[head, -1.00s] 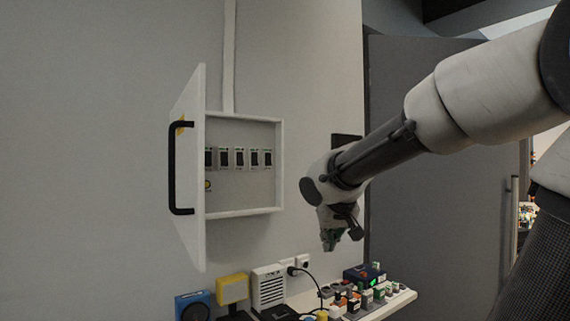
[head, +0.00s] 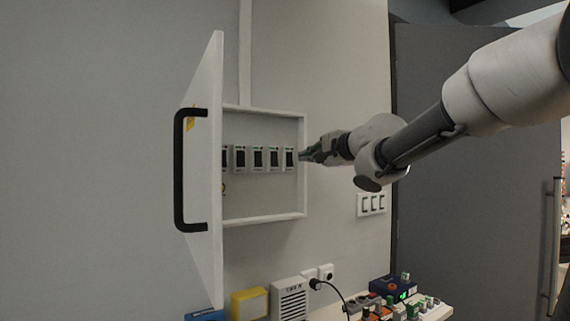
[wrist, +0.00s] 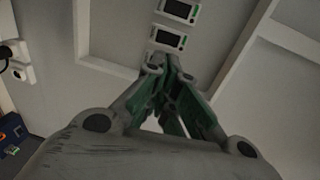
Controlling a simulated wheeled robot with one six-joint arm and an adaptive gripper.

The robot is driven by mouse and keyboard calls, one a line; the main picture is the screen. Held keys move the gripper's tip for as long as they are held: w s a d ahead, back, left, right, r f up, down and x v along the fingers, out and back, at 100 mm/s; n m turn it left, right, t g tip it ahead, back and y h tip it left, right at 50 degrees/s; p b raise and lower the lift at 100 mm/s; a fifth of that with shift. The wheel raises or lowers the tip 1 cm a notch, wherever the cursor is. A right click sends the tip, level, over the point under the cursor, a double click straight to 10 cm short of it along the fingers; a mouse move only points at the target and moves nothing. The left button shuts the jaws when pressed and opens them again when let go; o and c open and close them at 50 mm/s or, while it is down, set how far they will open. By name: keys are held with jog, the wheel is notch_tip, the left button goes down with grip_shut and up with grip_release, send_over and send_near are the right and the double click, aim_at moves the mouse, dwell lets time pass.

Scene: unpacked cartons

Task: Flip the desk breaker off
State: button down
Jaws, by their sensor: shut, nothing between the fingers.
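A white wall box (head: 262,216) stands open and holds a row of dark breakers with small green marks. The rightmost breaker (head: 289,158) is at the box's right side; its label is too small to read, so I cannot tell which one is the desk breaker. My gripper (head: 303,156) is shut and empty, pointing left at the rightmost breaker from the box's right edge. In the wrist view the closed fingertips (wrist: 172,62) are just below the nearest breaker (wrist: 168,39). I cannot tell whether they touch it.
The box door (head: 213,180) with its black handle (head: 180,170) hangs open on the left. Wall switches (head: 371,204) are below my arm. A shelf (head: 437,312) with a blue device (head: 392,289) and small parts is lower down.

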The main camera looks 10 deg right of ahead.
aim_at(278, 164)
jog(key=x, duration=1.4)
jog(key=shift+w+a+f, duration=0.1)
jog(key=shift+w+f, duration=0.05)
jog(key=shift+w, duration=0.15)
dwell(0.3)
